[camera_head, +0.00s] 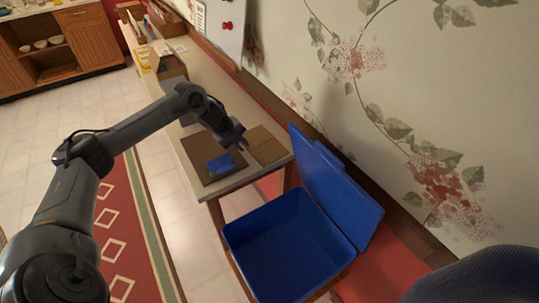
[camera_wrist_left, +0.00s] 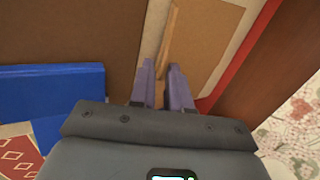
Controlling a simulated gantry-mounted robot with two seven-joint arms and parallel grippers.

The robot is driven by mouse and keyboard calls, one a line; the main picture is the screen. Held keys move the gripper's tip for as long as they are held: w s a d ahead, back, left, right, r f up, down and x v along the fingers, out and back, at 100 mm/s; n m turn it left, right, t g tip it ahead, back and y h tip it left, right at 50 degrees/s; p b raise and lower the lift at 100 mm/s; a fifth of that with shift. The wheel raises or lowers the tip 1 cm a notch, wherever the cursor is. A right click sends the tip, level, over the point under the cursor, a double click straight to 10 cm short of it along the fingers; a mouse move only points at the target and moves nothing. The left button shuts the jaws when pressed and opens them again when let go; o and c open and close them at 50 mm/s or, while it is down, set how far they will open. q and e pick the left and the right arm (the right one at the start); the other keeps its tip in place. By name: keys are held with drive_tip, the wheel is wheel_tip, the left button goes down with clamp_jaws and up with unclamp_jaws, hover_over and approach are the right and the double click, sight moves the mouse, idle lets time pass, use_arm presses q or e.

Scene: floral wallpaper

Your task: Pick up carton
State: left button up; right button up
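A flat brown carton (camera_head: 266,145) lies on the narrow table (camera_head: 243,184) near its front end, on the wall side. My left gripper (camera_head: 240,142) is just over the carton's left edge. In the left wrist view the carton (camera_wrist_left: 205,38) lies ahead and right of the fingers. The two fingers of my left gripper (camera_wrist_left: 165,80) are apart, with the thin brown strip of the carton's near edge showing between them. I cannot tell whether they touch it. My right gripper is not in view.
A darker brown board (camera_head: 197,152) with a blue item (camera_head: 220,164) on it lies left of the carton. A blue open bin (camera_head: 236,229) with its lid up stands beyond the table's front end. The floral wall (camera_head: 420,100) is close on the right.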

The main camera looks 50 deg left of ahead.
use_arm(q)
drive_tip(key=shift+w+f, duration=0.25)
drive_tip(key=shift+f, duration=0.15)
drive_tip(key=shift+c, duration=0.5)
clamp_jaws()
drive_tip(key=shift+r, duration=0.1)
wheel_tip(320, 180, up, 8)
drive_tip(key=p, duration=0.3)
drive_tip(key=shift+r, duration=0.9)
drive_tip(key=shift+d, duration=0.1)
